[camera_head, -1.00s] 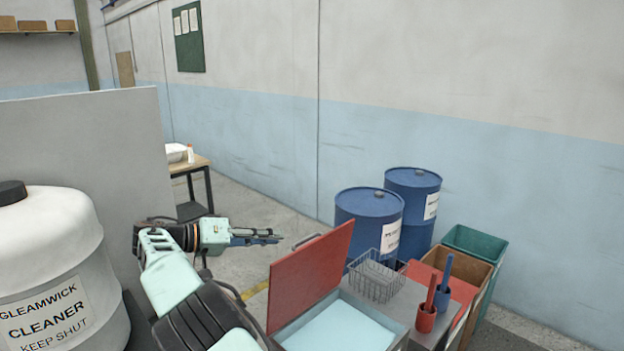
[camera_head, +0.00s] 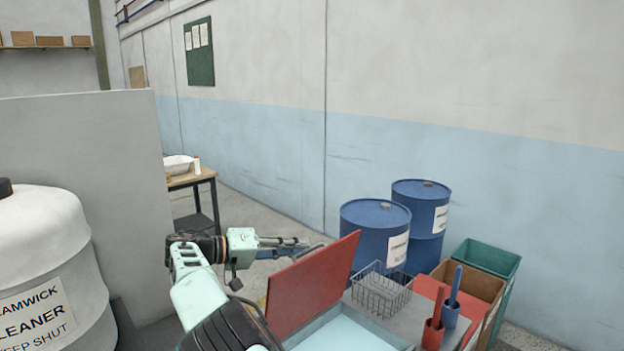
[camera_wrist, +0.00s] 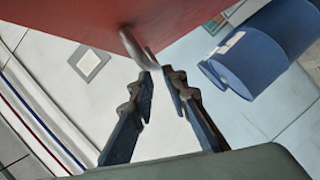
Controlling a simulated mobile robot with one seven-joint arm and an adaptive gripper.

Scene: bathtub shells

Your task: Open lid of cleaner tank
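An open-topped grey tank with pale blue inside (camera_head: 345,333) has a red lid (camera_head: 312,285), which stands steeply raised. The lid fills the top of the wrist view (camera_wrist: 80,15). A bent grey handle (camera_wrist: 134,46) sticks out from the lid's outer face. My gripper (camera_head: 308,241) is at this handle, left of the lid. In the wrist view its dark fingertips (camera_wrist: 158,70) are a narrow gap apart, with the handle's end at the gap; I see no firm grip. A white drum (camera_head: 40,240) labelled Gleamwick Cleaner, keep shut, with a black cap, stands at the left.
A wire basket (camera_head: 380,292) and red and blue handled holders (camera_head: 432,335) stand right of the tank. Two blue barrels (camera_head: 375,230) and open bins (camera_head: 485,258) are behind. A grey partition (camera_head: 90,140) stands behind the drum. A small table (camera_head: 195,178) is further back.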

